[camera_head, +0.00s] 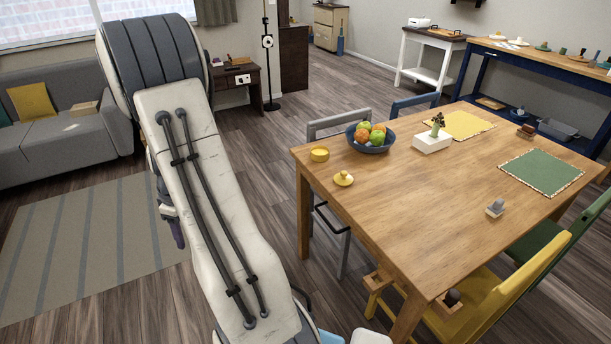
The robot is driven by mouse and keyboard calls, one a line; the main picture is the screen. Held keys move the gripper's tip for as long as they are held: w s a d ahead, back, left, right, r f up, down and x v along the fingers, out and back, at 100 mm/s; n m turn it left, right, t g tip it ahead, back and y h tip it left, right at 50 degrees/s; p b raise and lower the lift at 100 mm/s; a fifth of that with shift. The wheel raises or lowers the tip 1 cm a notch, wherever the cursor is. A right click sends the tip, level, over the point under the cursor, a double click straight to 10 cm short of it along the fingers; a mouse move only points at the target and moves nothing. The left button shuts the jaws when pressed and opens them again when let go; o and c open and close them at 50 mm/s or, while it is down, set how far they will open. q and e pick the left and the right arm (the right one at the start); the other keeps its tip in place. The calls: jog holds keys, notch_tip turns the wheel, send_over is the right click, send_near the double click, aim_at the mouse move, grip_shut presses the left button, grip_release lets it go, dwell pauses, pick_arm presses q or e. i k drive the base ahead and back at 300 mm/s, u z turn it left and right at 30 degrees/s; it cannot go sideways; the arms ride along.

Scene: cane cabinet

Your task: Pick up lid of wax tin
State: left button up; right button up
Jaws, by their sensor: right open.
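A yellow round tin (319,154), probably the wax tin, stands near the table's left corner. A yellow lid with a small knob (343,178) lies on the bare table just in front and to the right of it, apart from the tin. My white arm fills the left of the view, left of the table. My right gripper (172,220) shows only in part at that arm's left edge, mostly hidden behind it, well away from the lid. My left gripper is not in view.
On the wooden table (400,215) are a blue fruit bowl (371,146), a white box (431,143), a yellow mat (467,124), a green mat (541,170) and a small grey object (495,208). A yellow chair (500,310) stands at the front side.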

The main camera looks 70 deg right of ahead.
aim_at(342, 178)
jog(key=z, duration=0.1)
jog(key=i, duration=0.8)
jog(key=z, duration=1.15)
jog(key=i, duration=0.75)
jog(key=z, duration=0.85)
